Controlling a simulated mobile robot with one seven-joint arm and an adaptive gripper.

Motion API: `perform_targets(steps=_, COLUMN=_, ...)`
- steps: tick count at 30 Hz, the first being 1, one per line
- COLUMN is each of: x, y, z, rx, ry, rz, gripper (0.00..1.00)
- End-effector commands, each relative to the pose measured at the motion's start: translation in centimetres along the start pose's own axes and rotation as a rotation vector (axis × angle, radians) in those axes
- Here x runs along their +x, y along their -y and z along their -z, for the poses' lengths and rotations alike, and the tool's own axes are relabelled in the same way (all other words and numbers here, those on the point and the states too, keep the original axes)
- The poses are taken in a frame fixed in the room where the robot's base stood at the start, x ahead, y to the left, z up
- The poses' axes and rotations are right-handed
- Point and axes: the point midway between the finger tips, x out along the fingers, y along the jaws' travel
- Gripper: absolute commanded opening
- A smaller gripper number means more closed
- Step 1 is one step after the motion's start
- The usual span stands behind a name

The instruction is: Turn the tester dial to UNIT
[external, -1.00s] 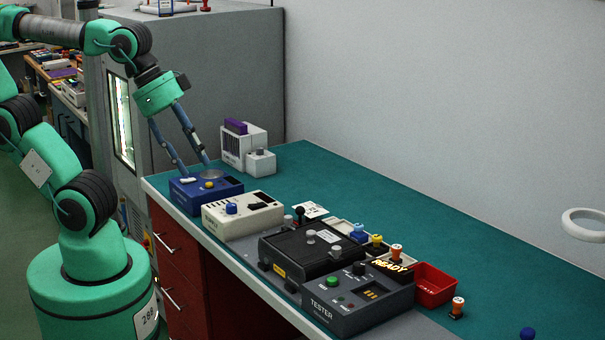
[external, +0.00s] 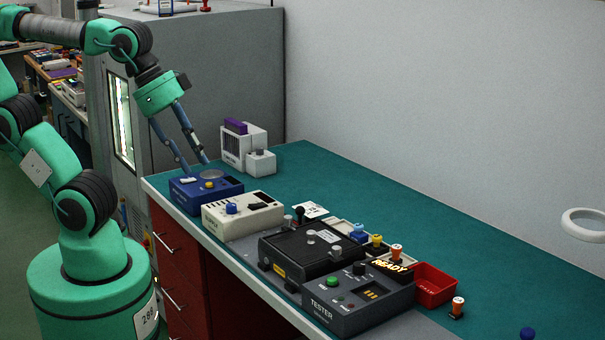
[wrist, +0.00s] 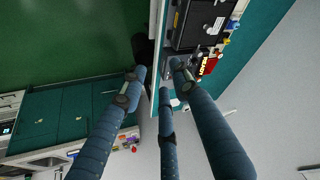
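The dark grey tester (external: 335,311) stands at the near end of the bench. On its top are a black knob (external: 359,268), probably the dial, a green button (external: 331,282) and a lit READY display (external: 390,266). The dial's marking is too small to read. In the wrist view the READY sign (wrist: 204,64) shows beyond my fingers, and the dial cannot be made out. My gripper (external: 197,166) is open and empty, above the blue device at the bench's far left end, well away from the tester. Its blue fingers are spread in the wrist view (wrist: 157,67).
The blue device (external: 203,195), a cream box with a blue knob (external: 243,217) and a black fixture (external: 310,250) line the bench's front edge. A red bin (external: 435,284) and several coloured-top pieces sit near the tester. The teal bench top (external: 360,190) behind is largely clear.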

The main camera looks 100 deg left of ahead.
Motion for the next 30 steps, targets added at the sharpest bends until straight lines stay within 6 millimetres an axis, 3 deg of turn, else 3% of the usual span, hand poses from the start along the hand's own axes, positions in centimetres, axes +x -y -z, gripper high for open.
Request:
perform_targets(steps=8, x=-0.1, y=0.1, z=2.7, rx=-0.080, ry=0.035, rz=0.004, gripper=0.30)
perform_targets(steps=16, x=0.7, y=0.4, z=8.0, rx=-0.253, ry=0.103, rz=0.020, gripper=0.30)
perform_targets(steps=30, x=5.2, y=1.1, z=16.9, rx=-0.584, ry=0.226, rz=0.081, gripper=0.30)
